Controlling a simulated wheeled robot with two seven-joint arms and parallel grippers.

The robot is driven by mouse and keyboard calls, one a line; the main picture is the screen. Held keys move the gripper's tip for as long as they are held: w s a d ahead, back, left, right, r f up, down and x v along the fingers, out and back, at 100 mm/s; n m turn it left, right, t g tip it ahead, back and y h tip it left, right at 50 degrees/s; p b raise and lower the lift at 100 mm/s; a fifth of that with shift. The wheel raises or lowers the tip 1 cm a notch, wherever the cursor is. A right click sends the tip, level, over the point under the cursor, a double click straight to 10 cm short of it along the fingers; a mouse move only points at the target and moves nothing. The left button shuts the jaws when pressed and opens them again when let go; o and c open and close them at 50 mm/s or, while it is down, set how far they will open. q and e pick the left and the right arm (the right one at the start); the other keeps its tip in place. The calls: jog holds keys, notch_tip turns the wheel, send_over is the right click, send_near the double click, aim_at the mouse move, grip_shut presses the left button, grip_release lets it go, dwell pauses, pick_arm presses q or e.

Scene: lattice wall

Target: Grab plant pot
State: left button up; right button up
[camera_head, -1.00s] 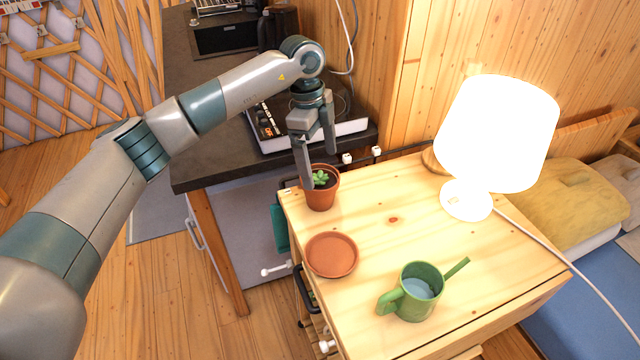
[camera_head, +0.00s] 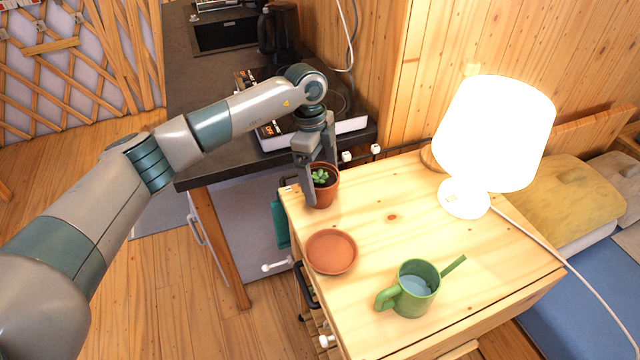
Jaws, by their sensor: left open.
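The plant pot (camera_head: 325,193) is a small terracotta pot with dark soil and a green succulent. It stands upright at the far left corner of the wooden cabinet top. My left gripper (camera_head: 322,186) points down at the pot from above. It is open, with one finger in front of the pot's left side and the other finger behind the pot, partly hidden. I cannot tell whether the fingers touch the pot. My right gripper is not in view.
A terracotta saucer (camera_head: 332,252) and a green watering can (camera_head: 411,289) stand nearer on the cabinet top (camera_head: 385,218). A lit white lamp (camera_head: 492,135) stands to the right. A dark counter (camera_head: 215,160) with a stove lies behind and left.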

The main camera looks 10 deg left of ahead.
pick_arm(q)
jog(key=f, duration=0.1)
jog(key=f+p, duration=0.1)
jog(key=f, duration=0.1)
jog(key=shift+s+d, duration=0.1)
jog(key=shift+s, duration=0.2)
jog(key=shift+f+p, duration=0.3)
jog(key=shift+f, duration=0.15)
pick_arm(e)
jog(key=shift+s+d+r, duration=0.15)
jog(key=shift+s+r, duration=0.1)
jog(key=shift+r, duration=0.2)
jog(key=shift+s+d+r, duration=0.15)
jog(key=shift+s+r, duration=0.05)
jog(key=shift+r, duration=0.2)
pick_arm(q)
jog(key=c, duration=1.4)
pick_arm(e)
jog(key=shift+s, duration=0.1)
